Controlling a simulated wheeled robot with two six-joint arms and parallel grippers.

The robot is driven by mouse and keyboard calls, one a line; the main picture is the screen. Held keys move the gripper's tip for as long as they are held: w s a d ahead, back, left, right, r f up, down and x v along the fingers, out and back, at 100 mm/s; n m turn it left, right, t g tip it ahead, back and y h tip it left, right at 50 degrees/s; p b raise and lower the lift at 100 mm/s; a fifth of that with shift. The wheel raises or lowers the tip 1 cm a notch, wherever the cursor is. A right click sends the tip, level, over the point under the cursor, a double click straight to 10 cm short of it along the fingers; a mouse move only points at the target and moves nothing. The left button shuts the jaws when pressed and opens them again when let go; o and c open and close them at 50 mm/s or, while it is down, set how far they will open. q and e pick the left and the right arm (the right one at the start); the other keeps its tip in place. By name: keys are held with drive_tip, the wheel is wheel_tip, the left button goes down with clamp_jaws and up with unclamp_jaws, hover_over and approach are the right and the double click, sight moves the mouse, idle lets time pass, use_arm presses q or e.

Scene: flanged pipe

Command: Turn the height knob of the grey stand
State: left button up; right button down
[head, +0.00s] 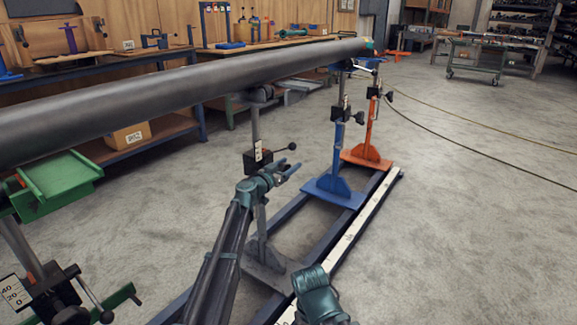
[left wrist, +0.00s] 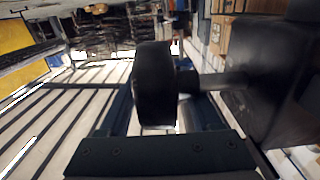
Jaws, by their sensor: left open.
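The grey stand (head: 255,128) stands under the long pipe, with a black block (head: 256,160) and a dark-tipped handle (head: 292,146) on its post. My left gripper (head: 289,166) is open just in front of and below that handle. In the left wrist view a dark round knob (left wrist: 154,82) on a short shaft shows between the two open fingers. The shaft runs to a black block (left wrist: 290,90) at the right. I cannot tell whether the fingers touch the knob. A teal end of my right arm (head: 317,293) shows at the bottom; its jaws cannot be made out.
The long grey pipe (head: 180,88) runs overhead across several stands. The blue stand (head: 333,188) and orange stand (head: 367,150) are beyond the grey one. A green stand (head: 60,185) is at the left. Rails with a white scale (head: 352,232) lie on the floor.

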use_arm(q)
clamp_jaws()
idle(0.3)
drive_tip(key=shift+r+g+p, duration=0.15)
drive_tip(key=shift+g+p, duration=0.15)
drive_tip(key=shift+p, duration=0.5)
drive_tip(key=g+y+p, duration=0.1)
drive_tip(key=p, duration=0.1)
drive_tip(key=g+p, duration=0.1)
drive_tip(key=p, duration=0.1)
drive_tip(key=f+g+y+p, duration=0.1)
drive_tip(key=p, duration=0.1)
drive_tip(key=shift+w+d+y, duration=0.1)
drive_tip(key=shift+w+y, duration=0.15)
drive_tip(key=shift+y, duration=0.05)
drive_tip(key=shift+f+g+y+p, duration=0.35)
drive_tip(key=shift+g+p, duration=0.35)
drive_tip(key=shift+p, duration=0.3)
drive_tip(key=shift+f+g+p, duration=0.2)
drive_tip(key=shift+g+p, duration=0.1)
drive_tip(key=shift+y, duration=0.25)
